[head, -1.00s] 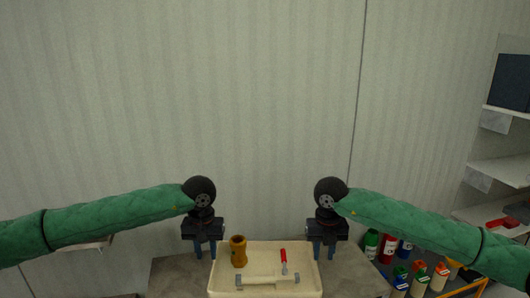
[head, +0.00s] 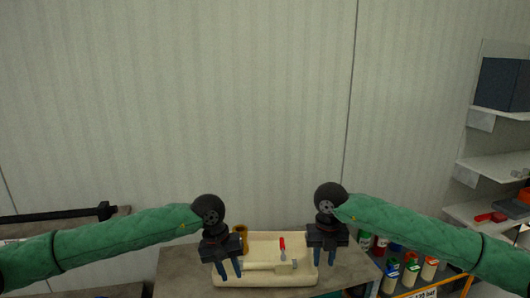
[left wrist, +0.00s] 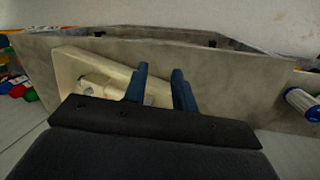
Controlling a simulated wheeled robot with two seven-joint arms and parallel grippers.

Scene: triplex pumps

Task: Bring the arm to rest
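My left gripper (head: 229,270) hangs fingers down over the left part of the cream tray (head: 265,281) in the head view. Its blue fingers stand apart with nothing between them, as the left wrist view (left wrist: 160,88) also shows. My right gripper (head: 324,258) hangs fingers down at the tray's right end, fingers apart and empty. Both green arms are bent inward from the sides. Whether the fingers touch the tray cannot be told.
The tray holds a brown cylinder (head: 242,233), partly hidden by my left gripper, a red-handled piece (head: 282,243) and a pale bar-like part (head: 262,265). It sits on a grey table (head: 178,269). Bottles (head: 429,268) stand at the lower right, below shelves (head: 500,165).

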